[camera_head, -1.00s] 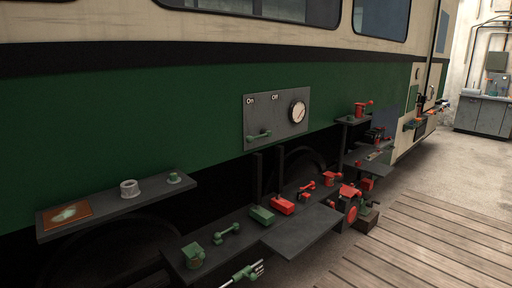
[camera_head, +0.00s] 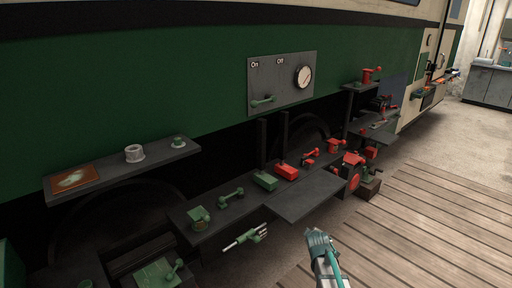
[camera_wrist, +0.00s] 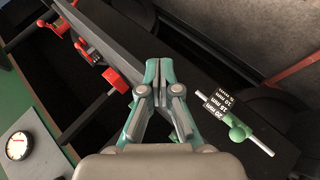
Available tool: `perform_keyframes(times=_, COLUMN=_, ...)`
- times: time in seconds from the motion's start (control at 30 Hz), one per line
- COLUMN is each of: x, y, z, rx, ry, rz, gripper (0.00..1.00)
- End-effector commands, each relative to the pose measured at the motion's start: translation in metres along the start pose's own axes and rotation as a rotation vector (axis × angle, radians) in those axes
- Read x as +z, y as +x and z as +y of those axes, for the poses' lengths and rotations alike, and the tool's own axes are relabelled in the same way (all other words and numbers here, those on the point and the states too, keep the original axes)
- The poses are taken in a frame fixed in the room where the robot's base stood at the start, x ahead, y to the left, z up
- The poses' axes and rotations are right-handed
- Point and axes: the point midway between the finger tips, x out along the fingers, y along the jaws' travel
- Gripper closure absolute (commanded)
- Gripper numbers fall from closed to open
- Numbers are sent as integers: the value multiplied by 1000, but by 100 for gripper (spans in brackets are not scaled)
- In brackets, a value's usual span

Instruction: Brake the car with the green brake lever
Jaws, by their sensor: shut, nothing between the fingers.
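A green lever (camera_head: 263,101) lies along the lower left of a grey panel on the green car side. It sits below the word "On" on the panel (camera_head: 282,72), with "Off" to its right and a round white gauge (camera_head: 304,77) beside it. My gripper (camera_head: 318,236) is at the bottom of the head view, to the lower right of the panel and well apart from the lever. In the wrist view my gripper (camera_wrist: 163,82) is shut and empty. That view shows the gauge (camera_wrist: 17,146) at the lower left, but I cannot make out the lever there.
A dark shelf (camera_head: 305,201) below the panel holds red and green parts. A labelled green tool (camera_head: 246,236) hangs at its front edge; it also shows in the wrist view (camera_wrist: 239,131). An upper shelf (camera_head: 120,167) stands left. Wooden planks (camera_head: 440,215) lie clear at right.

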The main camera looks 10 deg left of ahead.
Motion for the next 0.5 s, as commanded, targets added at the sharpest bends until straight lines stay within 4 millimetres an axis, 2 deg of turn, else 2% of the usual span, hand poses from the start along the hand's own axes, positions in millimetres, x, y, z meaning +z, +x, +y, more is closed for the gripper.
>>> perform_keyframes(times=0.03, x=-35, y=16, z=31, rx=90, ry=-126, rz=71, gripper=100)
perform_keyframes(times=0.07, x=-53, y=20, z=47, rx=149, ry=-208, rz=110, gripper=100)
perform_keyframes(times=0.1, x=-79, y=23, z=68, rx=233, ry=-318, rz=159, gripper=100)
perform_keyframes(times=0.17, x=-118, y=24, z=97, rx=363, ry=-481, rz=223, gripper=100)
perform_keyframes(times=0.2, x=-145, y=21, z=115, rx=456, ry=-586, rz=260, gripper=100)
perform_keyframes(times=0.33, x=-230, y=2, z=164, rx=778, ry=-910, rz=340, gripper=100)
perform_keyframes(times=0.4, x=-270, y=-13, z=181, rx=953, ry=-1059, rz=359, gripper=100)
perform_keyframes(times=0.5, x=-316, y=-38, z=197, rx=1178, ry=-1222, rz=361, gripper=100)
